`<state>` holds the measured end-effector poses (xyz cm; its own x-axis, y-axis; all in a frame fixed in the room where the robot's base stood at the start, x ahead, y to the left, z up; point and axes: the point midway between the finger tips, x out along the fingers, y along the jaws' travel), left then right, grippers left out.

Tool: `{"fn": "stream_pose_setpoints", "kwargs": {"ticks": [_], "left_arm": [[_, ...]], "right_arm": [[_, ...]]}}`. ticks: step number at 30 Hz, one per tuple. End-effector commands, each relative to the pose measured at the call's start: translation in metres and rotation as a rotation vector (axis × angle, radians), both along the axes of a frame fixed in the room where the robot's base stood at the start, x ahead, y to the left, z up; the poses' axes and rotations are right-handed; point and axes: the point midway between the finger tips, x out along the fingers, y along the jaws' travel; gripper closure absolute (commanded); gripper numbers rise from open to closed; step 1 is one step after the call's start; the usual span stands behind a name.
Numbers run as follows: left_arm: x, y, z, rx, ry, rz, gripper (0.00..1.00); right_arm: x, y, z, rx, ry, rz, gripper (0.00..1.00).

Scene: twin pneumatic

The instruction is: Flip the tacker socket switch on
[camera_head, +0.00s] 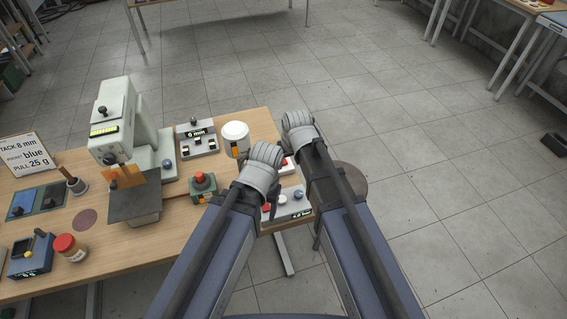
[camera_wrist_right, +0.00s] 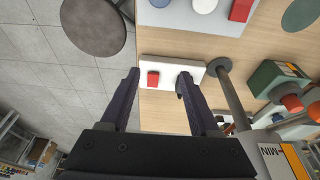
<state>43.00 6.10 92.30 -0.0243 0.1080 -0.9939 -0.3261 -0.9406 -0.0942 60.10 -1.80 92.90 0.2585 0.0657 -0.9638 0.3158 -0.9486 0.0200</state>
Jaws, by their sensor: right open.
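A white socket block (camera_wrist_right: 172,70) with a red switch (camera_wrist_right: 153,78) lies at the wooden table's edge in the right wrist view. In the head view only part of the block shows, with a bit of red, between my two arms. My right gripper (camera_wrist_right: 158,80) is open, its fingers pointing at the block. The red switch lies between the fingertips, and the right-hand finger overlaps the block. I cannot tell whether any finger touches it or which way the switch is set. In the head view my arm links hide the right gripper's fingers. My left gripper's fingers do not show.
A panel (camera_head: 270,217) with a red button and knobs sits near the table edge. A round brown stool (camera_head: 351,180) stands right of the table.

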Motion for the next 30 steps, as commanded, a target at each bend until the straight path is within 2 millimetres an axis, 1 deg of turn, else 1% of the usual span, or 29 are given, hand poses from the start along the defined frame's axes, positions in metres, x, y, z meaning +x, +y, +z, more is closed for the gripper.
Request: {"fn": "stream_pose_setpoints", "kwargs": {"ticks": [1, 3, 6, 8, 12, 17, 23, 30], "left_arm": [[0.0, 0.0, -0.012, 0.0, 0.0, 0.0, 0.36], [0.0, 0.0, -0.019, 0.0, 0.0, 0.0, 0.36], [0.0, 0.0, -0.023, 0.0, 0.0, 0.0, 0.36], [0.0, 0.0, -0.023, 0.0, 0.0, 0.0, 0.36], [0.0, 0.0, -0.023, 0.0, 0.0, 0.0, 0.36], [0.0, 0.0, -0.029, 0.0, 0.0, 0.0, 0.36], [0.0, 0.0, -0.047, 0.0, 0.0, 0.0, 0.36], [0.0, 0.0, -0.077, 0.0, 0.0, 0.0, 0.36]], "right_arm": [[0.022, 0.004, -0.01, 0.014, -0.028, -0.002, 0.38], [0.044, 0.007, -0.014, 0.035, -0.067, -0.005, 0.38], [0.061, 0.008, -0.015, 0.052, -0.101, -0.005, 0.38], [0.065, 0.009, -0.015, 0.056, -0.111, -0.006, 0.38], [0.064, 0.009, -0.014, 0.057, -0.113, -0.006, 0.38], [0.066, 0.01, -0.02, 0.057, -0.112, -0.006, 0.38], [0.073, 0.012, -0.038, 0.057, -0.112, -0.006, 0.38], [0.084, 0.016, -0.069, 0.057, -0.111, -0.006, 0.38]]}}
